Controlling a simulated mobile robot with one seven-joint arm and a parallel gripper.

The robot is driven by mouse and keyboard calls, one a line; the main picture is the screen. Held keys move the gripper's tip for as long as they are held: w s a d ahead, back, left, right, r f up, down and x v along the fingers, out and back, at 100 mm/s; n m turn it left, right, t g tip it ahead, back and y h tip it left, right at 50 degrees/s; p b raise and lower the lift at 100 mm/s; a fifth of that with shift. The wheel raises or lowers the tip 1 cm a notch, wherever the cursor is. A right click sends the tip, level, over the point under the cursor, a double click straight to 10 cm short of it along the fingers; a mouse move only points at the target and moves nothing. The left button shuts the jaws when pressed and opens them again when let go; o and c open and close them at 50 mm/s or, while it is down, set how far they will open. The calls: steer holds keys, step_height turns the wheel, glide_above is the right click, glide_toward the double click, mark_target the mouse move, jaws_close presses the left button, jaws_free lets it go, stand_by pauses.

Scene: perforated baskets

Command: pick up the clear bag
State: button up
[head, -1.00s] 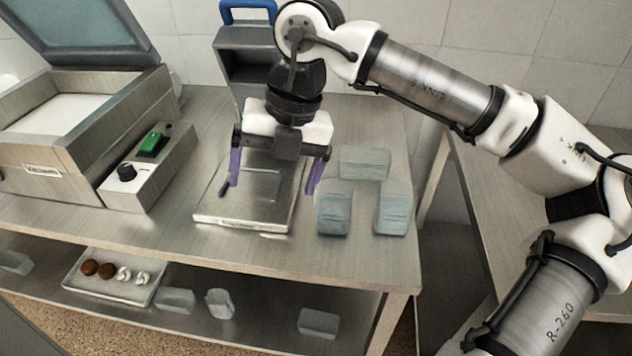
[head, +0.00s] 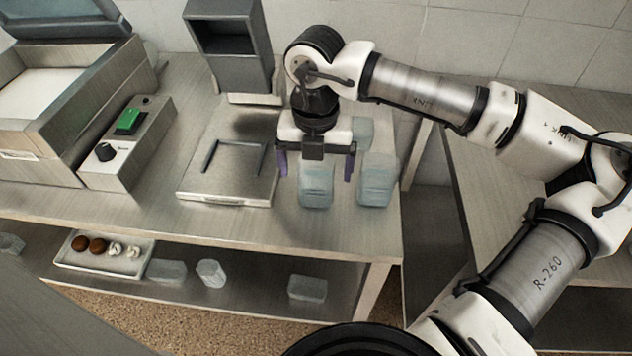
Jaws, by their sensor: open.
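Several translucent, bluish, block-shaped packs that look like clear bags stand on the table in the head view. The front-left clear bag (head: 316,190) is directly below or behind my gripper (head: 315,172), its top partly covered by it. A second clear bag (head: 376,182) stands just to its right. A third (head: 362,132) is behind them, partly hidden by my gripper. My gripper points down, open and empty, with its purple fingers to the left and right of the front-left bag in the picture. I cannot tell whether they reach down beside it.
A flat plate device (head: 228,180) with a dark bracket lies left of the bags. A control box (head: 127,150) and lidded machine (head: 60,100) stand further left. A dark grey holder (head: 229,50) is behind. The lower shelf holds a tray (head: 103,262) and more clear packs.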

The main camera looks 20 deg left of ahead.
mark_target(316, 175)
steer(key=shift+w+f+p, duration=0.15)
steer(key=shift+f+p, duration=0.4)
steer(key=shift+f, duration=1.35)
steer(key=c, duration=1.1)
steer(key=shift+c, duration=0.3)
steer(key=shift+r, duration=0.15)
